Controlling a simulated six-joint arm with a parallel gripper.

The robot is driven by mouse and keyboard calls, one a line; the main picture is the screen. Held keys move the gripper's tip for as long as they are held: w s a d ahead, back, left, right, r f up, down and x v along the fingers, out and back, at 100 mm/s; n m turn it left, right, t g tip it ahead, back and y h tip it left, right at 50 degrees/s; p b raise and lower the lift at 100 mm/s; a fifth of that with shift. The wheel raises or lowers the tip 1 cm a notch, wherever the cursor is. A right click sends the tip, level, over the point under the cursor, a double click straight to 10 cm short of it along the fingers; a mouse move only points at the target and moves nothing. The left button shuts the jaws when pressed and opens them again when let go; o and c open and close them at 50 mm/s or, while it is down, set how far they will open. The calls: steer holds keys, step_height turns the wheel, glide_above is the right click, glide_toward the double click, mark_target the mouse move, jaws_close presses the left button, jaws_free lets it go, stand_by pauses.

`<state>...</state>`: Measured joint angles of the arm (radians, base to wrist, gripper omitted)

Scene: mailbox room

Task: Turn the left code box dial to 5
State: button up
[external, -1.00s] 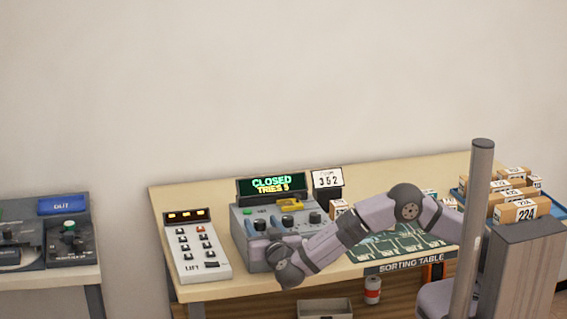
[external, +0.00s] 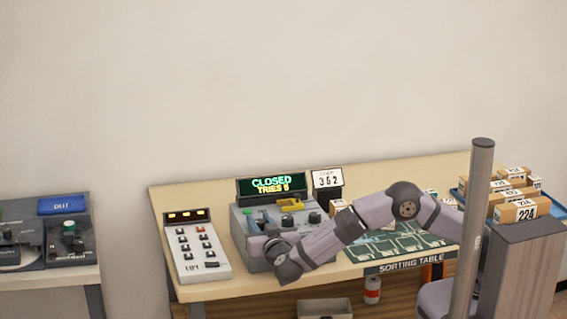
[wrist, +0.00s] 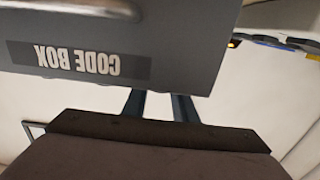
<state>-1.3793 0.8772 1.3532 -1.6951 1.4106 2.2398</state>
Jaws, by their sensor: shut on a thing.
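The grey code box (external: 245,226) stands on the sorting table, with a row of dials on its sloped top. The middle dial (external: 287,221) and right dial (external: 314,218) are dark and uncovered. My gripper (external: 262,221) is at the left dial, its blue fingers reaching down around it and hiding most of it. It is shut on that dial. The dial's number cannot be read. The display (external: 271,186) reads CLOSED, TRIES 5. In the wrist view the box front (wrist: 185,66) with its upside-down CODE BOX label hides the fingertips.
A white keypad panel (external: 190,266) marked LIFT stands left of the box. A yellow part (external: 290,204) lies at the box's back, and a sign (external: 327,179) reads 352. Boxed parcels (external: 515,211) sit in a blue tray at the right.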

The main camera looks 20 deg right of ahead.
mark_target(263, 223)
steer(key=shift+f+n+g+y+b, duration=0.15)
steer(key=shift+n+y+b, duration=0.7)
steer(key=shift+b, duration=2.35)
steer(key=shift+n+g+y+b, duration=0.15)
steer(key=shift+n+y+b, duration=0.65)
steer(key=shift+b, duration=2.4)
steer(key=shift+r+y+b, duration=0.3)
steer(key=shift+y+b, duration=0.25)
steer(key=shift+y, duration=0.1)
steer(key=o, duration=1)
steer(key=shift+f, duration=0.1)
steer(key=shift+o, duration=0.2)
steer(key=shift+s, duration=0.15)
steer(key=shift+b+v, duration=0.8)
steer(key=shift+v, duration=2.75)
